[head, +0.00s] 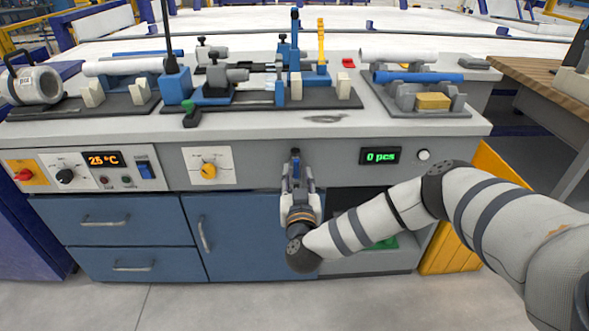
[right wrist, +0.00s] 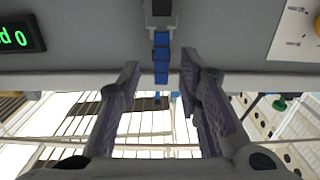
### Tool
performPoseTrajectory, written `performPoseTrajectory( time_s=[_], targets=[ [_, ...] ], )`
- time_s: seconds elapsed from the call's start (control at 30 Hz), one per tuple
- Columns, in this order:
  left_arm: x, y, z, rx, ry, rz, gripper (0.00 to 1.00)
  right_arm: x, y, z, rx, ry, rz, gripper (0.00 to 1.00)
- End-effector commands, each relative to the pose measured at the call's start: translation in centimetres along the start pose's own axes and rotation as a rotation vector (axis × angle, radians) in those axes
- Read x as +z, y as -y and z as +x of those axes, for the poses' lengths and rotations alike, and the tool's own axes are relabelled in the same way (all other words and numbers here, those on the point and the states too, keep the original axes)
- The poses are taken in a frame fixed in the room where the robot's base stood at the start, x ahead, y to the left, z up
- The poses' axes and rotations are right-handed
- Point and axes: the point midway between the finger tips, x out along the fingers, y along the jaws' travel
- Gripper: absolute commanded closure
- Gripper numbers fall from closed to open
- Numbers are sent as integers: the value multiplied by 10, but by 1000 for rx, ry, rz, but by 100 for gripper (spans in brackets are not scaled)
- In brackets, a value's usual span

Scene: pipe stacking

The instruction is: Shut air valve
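The air valve, a black fitting with a blue lever (right wrist: 161,64), is on the grey front panel of the bench. It also shows in the head view (head: 295,158), partly hidden by my gripper. I see no clear contact with the lever. My left gripper is not in view.
A yellow knob (head: 209,171) is left of the valve, and a green "0 pcs" display (head: 381,156) is right. Blue drawers (head: 122,221) and a cabinet door (head: 236,240) lie below. Pipes and clamps, including a blue pipe (head: 418,77), occupy the benchtop.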

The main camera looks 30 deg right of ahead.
Motion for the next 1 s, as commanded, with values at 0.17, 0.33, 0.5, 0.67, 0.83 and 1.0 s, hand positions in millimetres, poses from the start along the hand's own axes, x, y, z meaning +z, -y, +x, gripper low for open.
performPoseTrajectory(
  time_s=[0.17, 0.33, 0.5, 0.67, 0.83, 1.0],
  targets=[
    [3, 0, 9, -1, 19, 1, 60, 3, 0, 30, 0, 1, -2, 68],
    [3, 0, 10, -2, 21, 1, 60, 1, 1, 40, -2, 1, 0, 68],
    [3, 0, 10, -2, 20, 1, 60, 0, 1, 40, -2, 0, 0, 68],
    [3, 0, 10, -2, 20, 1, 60, 0, 1, 40, -2, 0, 0, 99],
    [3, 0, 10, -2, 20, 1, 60, 0, 1, 40, -2, 0, 0, 100],
    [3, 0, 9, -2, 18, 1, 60, -1, 0, 40, -2, 0, 9, 100]
  ],
)
